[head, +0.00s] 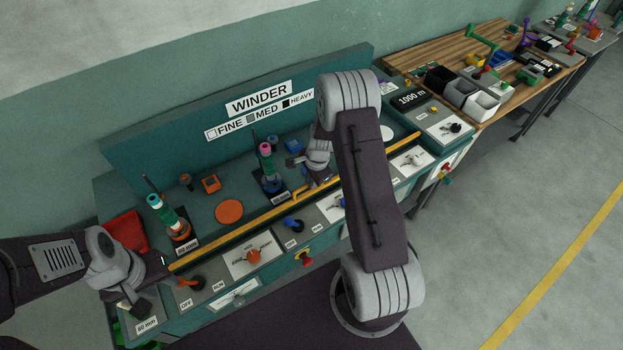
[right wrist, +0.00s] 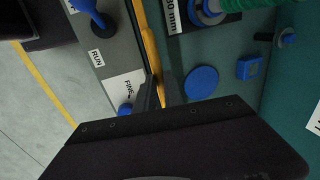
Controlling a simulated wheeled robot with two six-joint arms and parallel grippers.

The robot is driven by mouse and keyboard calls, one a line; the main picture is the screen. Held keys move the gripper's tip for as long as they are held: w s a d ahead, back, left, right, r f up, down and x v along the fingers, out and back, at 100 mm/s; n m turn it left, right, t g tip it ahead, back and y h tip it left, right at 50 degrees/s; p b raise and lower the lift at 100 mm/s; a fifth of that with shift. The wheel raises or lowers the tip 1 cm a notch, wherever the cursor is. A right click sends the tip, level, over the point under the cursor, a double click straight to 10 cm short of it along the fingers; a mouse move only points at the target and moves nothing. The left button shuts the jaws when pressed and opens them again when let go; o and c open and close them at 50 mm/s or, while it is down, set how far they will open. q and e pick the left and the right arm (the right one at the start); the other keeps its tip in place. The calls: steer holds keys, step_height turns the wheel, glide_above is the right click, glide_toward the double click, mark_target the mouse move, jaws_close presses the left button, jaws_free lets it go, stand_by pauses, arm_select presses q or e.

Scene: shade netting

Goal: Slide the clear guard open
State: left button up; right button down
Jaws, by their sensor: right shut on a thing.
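The clear guard's yellow edge bar (head: 235,232) runs along the front of the teal winder bench. The clear pane itself is hard to make out. In the right wrist view the yellow bar (right wrist: 141,32) runs down between the fingers of my right gripper (right wrist: 158,92). That gripper is shut on the bar; in the head view the gripper (head: 318,186) is partly hidden by my own arm. My left gripper (head: 154,284) hangs at the bench's left end, apart from the guard. Its jaw opening is unclear.
Behind the bar stand a pink-and-green spool (head: 266,162), a green-and-white spool (head: 167,217) and an orange disc (head: 229,212). A red bin (head: 126,229) sits at left; a wooden bench (head: 450,56) stands at right.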

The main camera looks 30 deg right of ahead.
stand_by(0.3)
steer(key=c, duration=1.5)
jaws_free()
steer(key=shift+o, duration=0.2)
step_height(320, 180, up, 9)
steer(key=s, duration=0.1)
steer(key=shift+s, duration=0.35)
steer(key=shift+d+f, duration=0.1)
steer(key=shift+d, duration=0.05)
